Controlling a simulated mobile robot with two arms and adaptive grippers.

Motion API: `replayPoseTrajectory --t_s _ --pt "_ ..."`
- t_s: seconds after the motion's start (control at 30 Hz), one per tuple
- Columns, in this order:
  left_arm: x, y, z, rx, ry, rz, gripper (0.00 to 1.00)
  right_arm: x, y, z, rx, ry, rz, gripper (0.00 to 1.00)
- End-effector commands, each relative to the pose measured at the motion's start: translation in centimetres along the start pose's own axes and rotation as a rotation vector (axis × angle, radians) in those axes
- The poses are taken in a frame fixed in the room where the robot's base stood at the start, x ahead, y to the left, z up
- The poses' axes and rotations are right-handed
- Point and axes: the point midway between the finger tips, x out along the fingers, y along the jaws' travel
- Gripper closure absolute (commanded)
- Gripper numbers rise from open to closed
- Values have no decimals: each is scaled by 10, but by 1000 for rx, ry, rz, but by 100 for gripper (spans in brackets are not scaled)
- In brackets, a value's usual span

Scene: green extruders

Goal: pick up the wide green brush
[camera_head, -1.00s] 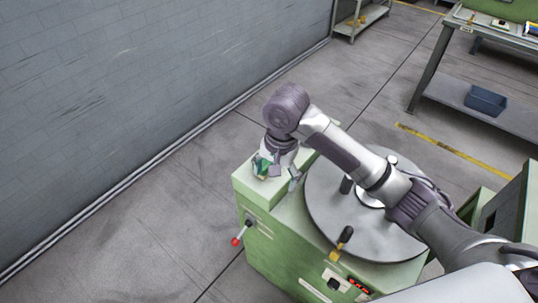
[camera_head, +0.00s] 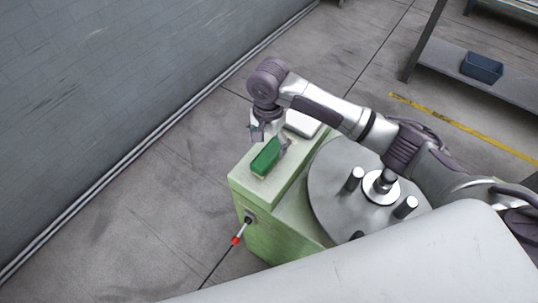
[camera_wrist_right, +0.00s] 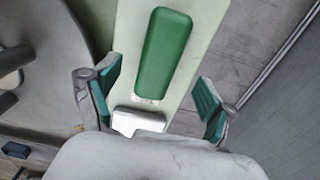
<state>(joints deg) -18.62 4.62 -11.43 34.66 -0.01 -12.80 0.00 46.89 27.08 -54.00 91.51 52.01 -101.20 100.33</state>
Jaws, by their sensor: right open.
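The wide green brush (camera_head: 266,157) lies on the raised green ledge of the machine in the head view. It also shows in the right wrist view (camera_wrist_right: 163,52), lengthwise on the pale ledge, ahead of the fingers and between their lines. My right gripper (camera_head: 271,138) is above the ledge, close to the brush's far end. In the right wrist view its fingers (camera_wrist_right: 157,100) are spread wide with green pads, and nothing is held. Any gap in height between fingers and brush is hard to judge. My left gripper is not in view.
A white object (camera_head: 302,122) sits on the ledge behind the brush; it also shows in the wrist view (camera_wrist_right: 138,122). A round grey turntable (camera_head: 335,195) with upright posts is beside the ledge. A red-tipped lever (camera_head: 237,239) sticks out from the machine's side.

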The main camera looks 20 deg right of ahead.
Motion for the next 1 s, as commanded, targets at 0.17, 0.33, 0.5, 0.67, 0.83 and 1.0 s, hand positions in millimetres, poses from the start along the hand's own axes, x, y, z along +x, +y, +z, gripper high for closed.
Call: replayPoseTrajectory --t_s 0.17,0.33,0.5,0.67,0.83,1.0 --pt "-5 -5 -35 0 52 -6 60 13 1 -2 1 -1 4 17" --pt "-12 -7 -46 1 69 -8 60 39 1 -5 0 -1 4 17" --pt "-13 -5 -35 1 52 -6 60 54 0 -5 -1 1 0 17" --pt "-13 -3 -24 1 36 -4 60 56 0 -5 -2 1 -1 17" --pt "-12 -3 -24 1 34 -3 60 56 0 -4 -1 1 -1 33" --pt "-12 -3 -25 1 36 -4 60 55 0 -4 -1 0 -1 62"
